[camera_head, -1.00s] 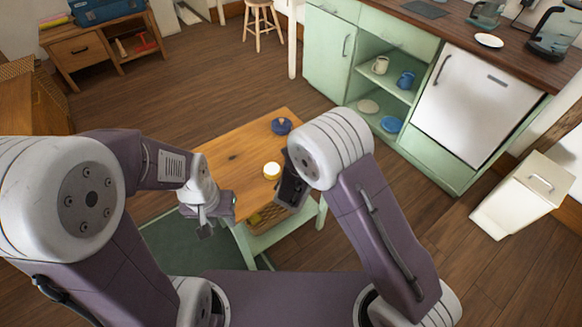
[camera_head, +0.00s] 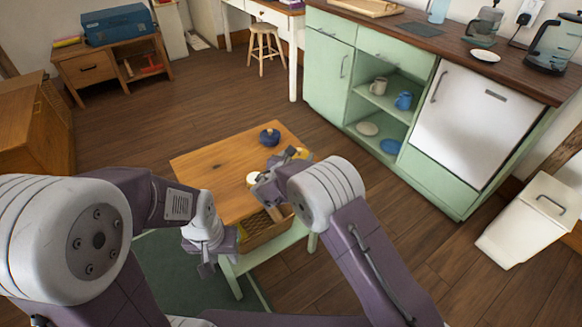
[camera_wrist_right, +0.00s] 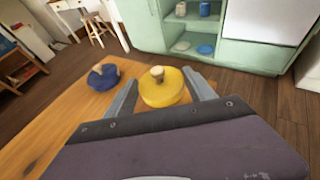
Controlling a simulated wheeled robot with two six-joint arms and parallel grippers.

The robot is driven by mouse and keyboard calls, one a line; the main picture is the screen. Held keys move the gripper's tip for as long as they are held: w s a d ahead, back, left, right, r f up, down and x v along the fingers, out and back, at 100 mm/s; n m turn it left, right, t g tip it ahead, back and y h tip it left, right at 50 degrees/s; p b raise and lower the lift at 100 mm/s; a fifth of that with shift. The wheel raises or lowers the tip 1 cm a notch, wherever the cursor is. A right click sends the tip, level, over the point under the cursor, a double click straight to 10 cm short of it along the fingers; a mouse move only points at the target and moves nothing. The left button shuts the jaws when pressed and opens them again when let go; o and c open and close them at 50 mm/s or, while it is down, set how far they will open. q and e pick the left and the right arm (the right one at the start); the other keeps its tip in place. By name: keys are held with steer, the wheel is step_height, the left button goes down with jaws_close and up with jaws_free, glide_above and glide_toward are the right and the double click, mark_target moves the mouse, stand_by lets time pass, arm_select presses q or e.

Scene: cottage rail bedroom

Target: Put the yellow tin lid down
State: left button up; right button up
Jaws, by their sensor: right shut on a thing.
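The yellow tin lid (camera_wrist_right: 162,88), round with a cork-like knob, sits between the two fingers of my right gripper (camera_wrist_right: 161,92) in the right wrist view. In the head view my right gripper (camera_head: 283,163) is over the right side of the small wooden table (camera_head: 225,155), with the lid (camera_head: 301,153) showing partly behind it. I cannot tell whether the lid touches the table. My left gripper (camera_head: 207,262) hangs at the table's front left, apart from the lid; its opening is unclear.
A blue lidded thing with a knob (camera_head: 269,137) stands on the table, left of the lid in the wrist view. A pale round thing (camera_head: 253,178) is partly hidden by my right gripper. A basket (camera_head: 262,230) is under the tabletop. The table's left part is clear.

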steer(key=shift+w+a+f, duration=0.35)
steer(key=shift+w, duration=0.25)
step_height(320, 180, down, 4)
steer(key=shift+b, duration=0.95)
steer(key=shift+f, duration=0.15)
steer(key=o, duration=1.3)
